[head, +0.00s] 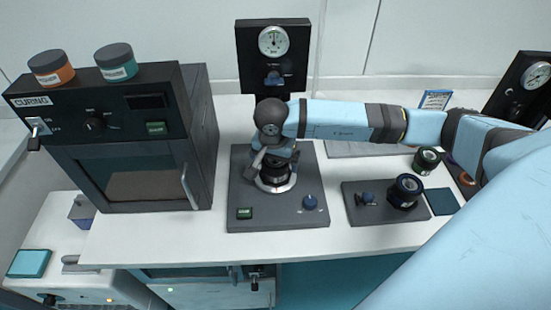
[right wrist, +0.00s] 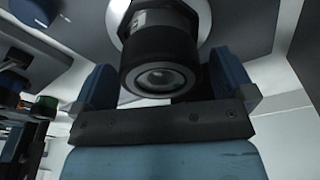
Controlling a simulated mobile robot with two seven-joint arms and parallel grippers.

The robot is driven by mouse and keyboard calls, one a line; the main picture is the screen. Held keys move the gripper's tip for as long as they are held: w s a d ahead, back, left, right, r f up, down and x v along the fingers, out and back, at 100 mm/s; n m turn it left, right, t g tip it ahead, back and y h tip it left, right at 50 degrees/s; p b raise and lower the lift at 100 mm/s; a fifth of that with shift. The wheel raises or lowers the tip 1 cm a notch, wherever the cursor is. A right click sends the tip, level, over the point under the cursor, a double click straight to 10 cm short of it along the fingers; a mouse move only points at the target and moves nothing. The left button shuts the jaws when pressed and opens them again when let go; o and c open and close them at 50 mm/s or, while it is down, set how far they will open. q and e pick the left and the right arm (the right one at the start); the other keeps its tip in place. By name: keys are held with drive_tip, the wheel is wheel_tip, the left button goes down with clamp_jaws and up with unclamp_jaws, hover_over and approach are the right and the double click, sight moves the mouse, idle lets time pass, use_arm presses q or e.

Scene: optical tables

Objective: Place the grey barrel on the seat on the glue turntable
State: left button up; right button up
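The glue turntable is a dark grey plate (head: 245,190) with a pale round disc, a green button and a blue knob. A dark barrel stands upright on the disc, mostly covered by my gripper in the head view. In the right wrist view the barrel (right wrist: 160,65) shows a black rim, a lens face and a greyer band, with the pale disc behind it. My right gripper (right wrist: 163,85) has its blue fingers on either side of the barrel. A narrow gap shows on the right; the left finger seems close to it. My left gripper is out of view.
A curing oven (head: 130,180) with two jars on top stands left. A gauge post (head: 273,60) rises behind the turntable. Right are a plate (head: 355,213) with a blue-ringed barrel (head: 405,190), a green-ringed barrel (head: 427,160) and a teal pad (head: 441,201).

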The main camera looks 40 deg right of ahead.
drive_tip(key=shift+r, duration=0.2)
drive_tip(key=r, duration=0.4)
drive_tip(key=a+r, duration=0.1)
drive_tip(key=r, duration=0.1)
drive_tip(key=shift+s+r, duration=0.25)
drive_tip(key=shift+r, duration=0.45)
drive_tip(key=shift+s+f, duration=0.1)
drive_tip(key=shift+s, duration=0.05)
